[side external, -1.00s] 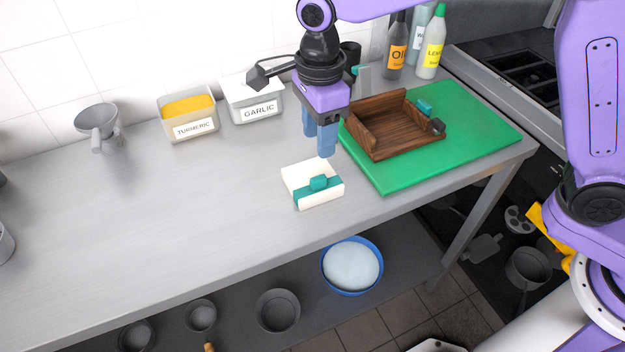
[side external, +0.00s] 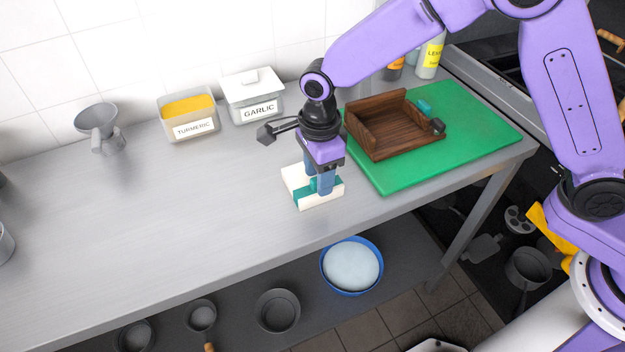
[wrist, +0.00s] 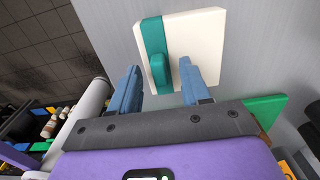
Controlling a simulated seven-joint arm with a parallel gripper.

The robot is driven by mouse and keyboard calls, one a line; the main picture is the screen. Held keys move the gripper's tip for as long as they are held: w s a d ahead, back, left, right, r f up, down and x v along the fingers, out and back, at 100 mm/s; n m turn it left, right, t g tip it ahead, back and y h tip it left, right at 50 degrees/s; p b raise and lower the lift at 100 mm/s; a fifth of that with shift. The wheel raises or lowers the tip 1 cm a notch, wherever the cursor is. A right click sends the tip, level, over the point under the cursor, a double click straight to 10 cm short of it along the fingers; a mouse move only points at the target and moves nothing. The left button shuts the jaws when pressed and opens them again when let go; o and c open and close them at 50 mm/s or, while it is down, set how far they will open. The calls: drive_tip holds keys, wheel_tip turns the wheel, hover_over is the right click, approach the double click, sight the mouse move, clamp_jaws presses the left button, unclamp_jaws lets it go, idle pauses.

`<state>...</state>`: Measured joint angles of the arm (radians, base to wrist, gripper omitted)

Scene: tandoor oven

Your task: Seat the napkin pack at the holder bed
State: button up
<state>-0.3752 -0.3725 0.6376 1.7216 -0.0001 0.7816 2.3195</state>
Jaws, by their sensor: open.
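The napkin pack (side external: 299,199), a flat white block with a teal band and a teal grip tab, lies on the steel counter. It also shows in the wrist view (wrist: 198,38), with its teal tab (wrist: 161,73). My gripper (side external: 319,189) is open and low over the pack. In the wrist view my gripper (wrist: 159,84) has its blue fingers apart, one on each side of the tab, with gaps visible. The holder bed, a dark wooden tray (side external: 395,130) with raised walls, sits empty on the green board to the right of the pack.
The green board (side external: 480,130) lies under the wooden tray. The turmeric tub (side external: 189,119), garlic tub (side external: 252,97) and a grey funnel (side external: 99,123) stand along the wall. Bottles (side external: 430,55) stand behind the board. The counter's left and middle (side external: 170,210) are clear.

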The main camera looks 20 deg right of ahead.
clamp_jaws()
drive_tip(key=shift+r, duration=0.1)
drive_tip(key=shift+r, duration=0.45)
wheel_tip(320, 180, up, 2)
drive_tip(key=shift+r, duration=0.2)
drive_tip(key=s+d+r, duration=0.8)
drive_tip(key=s+r, duration=0.1)
drive_tip(key=s, duration=0.2)
drive_tip(key=shift+d+r, duration=0.25)
drive_tip(key=shift+r, duration=0.05)
